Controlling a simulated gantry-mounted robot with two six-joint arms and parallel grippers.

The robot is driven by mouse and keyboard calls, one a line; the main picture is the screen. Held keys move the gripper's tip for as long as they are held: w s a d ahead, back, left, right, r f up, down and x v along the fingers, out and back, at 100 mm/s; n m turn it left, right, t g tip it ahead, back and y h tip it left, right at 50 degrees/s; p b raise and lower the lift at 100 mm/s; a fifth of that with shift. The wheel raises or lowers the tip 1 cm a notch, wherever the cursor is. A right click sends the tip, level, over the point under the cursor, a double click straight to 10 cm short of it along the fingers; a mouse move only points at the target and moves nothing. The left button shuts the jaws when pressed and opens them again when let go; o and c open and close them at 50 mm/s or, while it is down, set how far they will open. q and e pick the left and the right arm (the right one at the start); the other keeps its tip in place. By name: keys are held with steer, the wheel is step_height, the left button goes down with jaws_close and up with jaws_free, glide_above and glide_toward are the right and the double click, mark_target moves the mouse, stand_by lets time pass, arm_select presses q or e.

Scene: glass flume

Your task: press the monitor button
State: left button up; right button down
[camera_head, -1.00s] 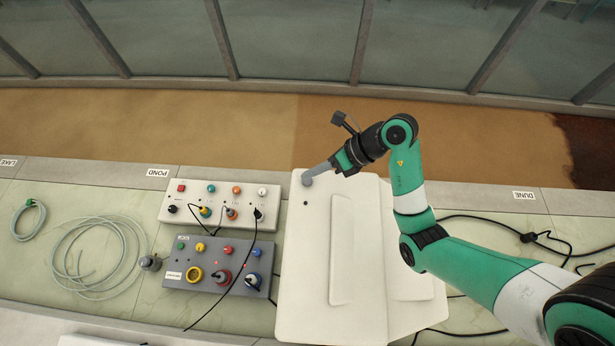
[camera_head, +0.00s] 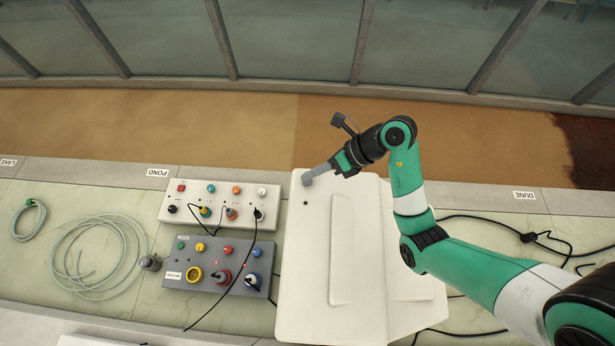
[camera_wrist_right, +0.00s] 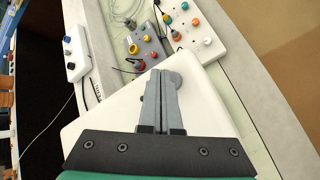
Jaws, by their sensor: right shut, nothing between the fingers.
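A white flat panel, which looks like the monitor (camera_head: 352,305), lies on the pale green bench right of the control boxes. A round grey disc (camera_head: 306,179), perhaps its button, sits at the panel's far left corner; it also shows in the right wrist view (camera_wrist_right: 174,81). A small dark dot (camera_head: 305,203) is just nearer on the panel. My right gripper (camera_head: 313,174) is shut and empty, its fingertips at the disc, partly covering it. In the right wrist view the fingertips (camera_wrist_right: 160,73) overlap the disc's left edge; I cannot tell whether they touch. My left gripper is not in view.
A white control box (camera_head: 183,215) and a grey control box (camera_head: 175,260) with knobs and cables stand left of the panel. Coiled hoses (camera_head: 70,255) lie farther left. Black cables (camera_head: 565,243) lie on the right. A sandy flume bed (camera_head: 200,125) and glass wall run behind.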

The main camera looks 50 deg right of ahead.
mark_target(311, 181)
steer(key=shift+f, duration=0.65)
stand_by(0.6)
steer(key=shift+r+p, duration=0.95)
steer(key=shift+r, duration=0.05)
steer(key=shift+r, duration=0.1)
step_height(311, 181, up, 6)
steer(key=p, duration=0.7)
steer(key=shift+a, duration=0.1)
